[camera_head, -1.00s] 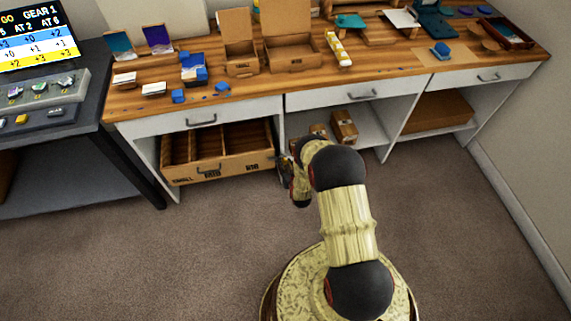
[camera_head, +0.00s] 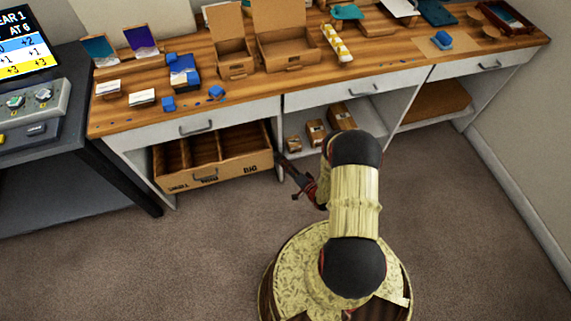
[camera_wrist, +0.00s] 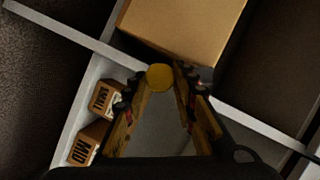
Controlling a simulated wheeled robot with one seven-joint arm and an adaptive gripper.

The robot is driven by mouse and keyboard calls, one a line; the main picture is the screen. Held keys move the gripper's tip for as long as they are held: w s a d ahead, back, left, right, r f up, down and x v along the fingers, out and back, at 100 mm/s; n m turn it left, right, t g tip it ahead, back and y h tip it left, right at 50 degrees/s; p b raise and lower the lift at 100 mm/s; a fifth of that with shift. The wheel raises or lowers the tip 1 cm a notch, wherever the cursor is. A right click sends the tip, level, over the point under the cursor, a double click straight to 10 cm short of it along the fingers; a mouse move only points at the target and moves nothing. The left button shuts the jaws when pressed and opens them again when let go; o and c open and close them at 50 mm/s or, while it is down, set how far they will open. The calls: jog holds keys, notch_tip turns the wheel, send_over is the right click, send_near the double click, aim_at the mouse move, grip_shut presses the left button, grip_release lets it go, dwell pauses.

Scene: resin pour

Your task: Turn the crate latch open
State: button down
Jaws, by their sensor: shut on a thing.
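The wooden crate (camera_head: 232,170) with several compartments sits in the open bay under the bench's left side, its lettered front facing me. Its side also fills the top of the wrist view (camera_wrist: 185,28). A round yellow knob, which looks like the crate latch (camera_wrist: 160,77), shows beside the crate's edge in the wrist view. My gripper (camera_wrist: 161,84) has its two fingertips closed around this knob. In the head view my gripper (camera_head: 287,168) is at the crate's right end, and the latch is too small to make out there.
Small cartons (camera_head: 315,132) stand on the shelf right of the crate. White upright panels (camera_wrist: 84,115) divide the bays. The wooden benchtop (camera_head: 280,85) above holds open boxes and blue pieces. The carpet (camera_head: 200,260) in front is clear.

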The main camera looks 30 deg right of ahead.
jog(key=m+t, duration=0.1)
jog(key=m, duration=0.1)
jog(key=m+t, duration=0.1)
jog(key=m, duration=0.1)
jog(key=shift+d+f+m+y, duration=0.1)
jog(key=shift+f+m+y, duration=0.1)
jog(key=shift+m+y, duration=0.15)
dwell(0.3)
jog(key=c, duration=1.4)
grip_release()
jog(key=s, duration=0.4)
jog(key=s+d, duration=0.1)
jog(key=s, duration=0.7)
jog(key=shift+d+f, duration=0.1)
jog(key=shift+d, duration=0.05)
